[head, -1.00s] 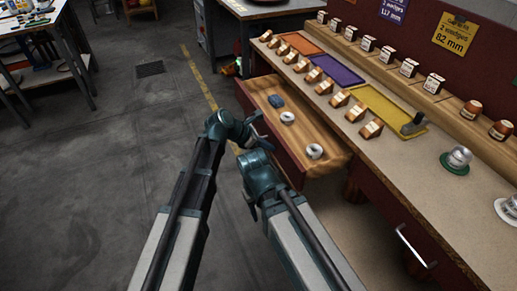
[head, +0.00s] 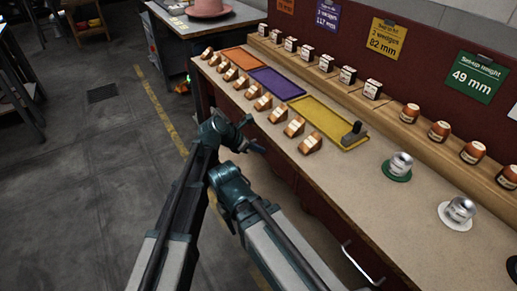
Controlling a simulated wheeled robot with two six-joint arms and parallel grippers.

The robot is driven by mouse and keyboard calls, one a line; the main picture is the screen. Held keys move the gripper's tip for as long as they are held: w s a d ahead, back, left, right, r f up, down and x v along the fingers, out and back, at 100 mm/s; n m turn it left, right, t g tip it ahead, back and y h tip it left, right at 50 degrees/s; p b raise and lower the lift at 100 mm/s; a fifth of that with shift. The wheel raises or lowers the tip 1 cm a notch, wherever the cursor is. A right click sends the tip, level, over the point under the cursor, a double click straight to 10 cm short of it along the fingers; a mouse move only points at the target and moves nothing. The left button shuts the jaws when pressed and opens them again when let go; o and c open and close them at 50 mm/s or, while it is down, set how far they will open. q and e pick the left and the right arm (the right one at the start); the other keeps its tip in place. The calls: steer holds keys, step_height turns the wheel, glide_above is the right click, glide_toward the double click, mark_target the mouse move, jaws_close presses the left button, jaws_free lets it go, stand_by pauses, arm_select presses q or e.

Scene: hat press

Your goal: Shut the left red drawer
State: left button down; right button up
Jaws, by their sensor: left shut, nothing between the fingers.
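The left red drawer (head: 283,168) shows only as a dark red front under the left part of the bench edge. No open tray sticks out from the bench, and the drawer looks flush, though my arms hide much of it. My left gripper (head: 250,135) is close in front of this drawer front, just below the bench edge, with its fingers shut and empty. I cannot tell whether it touches the front. My right arm folds just below the left one, and its fingers are not clear.
The bench top (head: 345,195) holds wooden blocks, an orange tray (head: 243,58), a purple tray (head: 277,82) and a yellow tray (head: 325,120). A metal handle (head: 355,262) is on the bench front at right. A grey table (head: 175,25) stands behind.

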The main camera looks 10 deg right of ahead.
arm_select(q)
steer(key=shift+w+d+r, duration=0.1)
steer(key=shift+w+d, duration=0.05)
steer(key=shift+d, duration=0.2)
steer(key=shift+a, duration=0.1)
steer(key=s+a+r+p, duration=0.3)
steer(key=a+r+p, duration=0.4)
steer(key=a, duration=0.4)
steer(key=shift+s, duration=0.35)
steer(key=shift+f, duration=0.1)
